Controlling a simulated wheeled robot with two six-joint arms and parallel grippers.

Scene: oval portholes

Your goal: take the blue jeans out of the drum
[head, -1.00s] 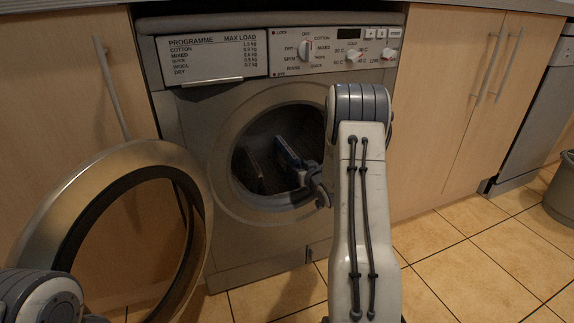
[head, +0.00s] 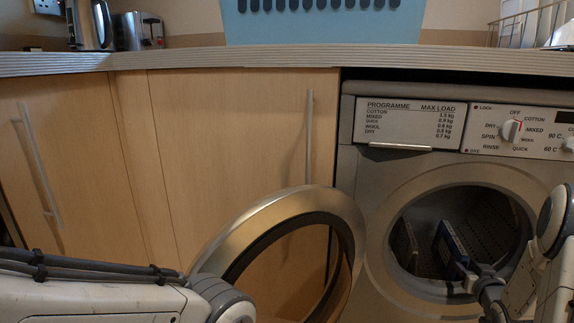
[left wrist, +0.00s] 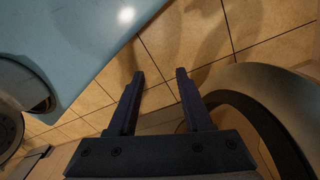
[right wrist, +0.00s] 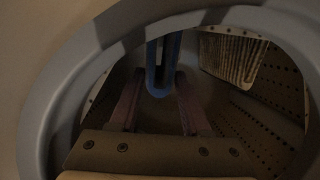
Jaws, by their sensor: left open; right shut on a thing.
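The blue jeans show in the right wrist view as a narrow blue folded strip (right wrist: 161,88) between my right fingertips, inside the drum (right wrist: 262,118). My right gripper (head: 447,240) reaches through the round opening of the washing machine (head: 372,232) and is shut on the jeans. In the head view I cannot clearly tell the cloth from the dark blue fingers. My left gripper (left wrist: 160,74) is open and empty, with floor tiles beyond it; in the head view only its arm shows, at the lower left.
The open round door (head: 268,213) hangs to the left of the opening; its rim is close to my left gripper in the left wrist view (left wrist: 280,84). Wooden cupboards (head: 235,150) stand left of the machine. A worktop (head: 250,58) runs above, with a toaster (head: 138,32).

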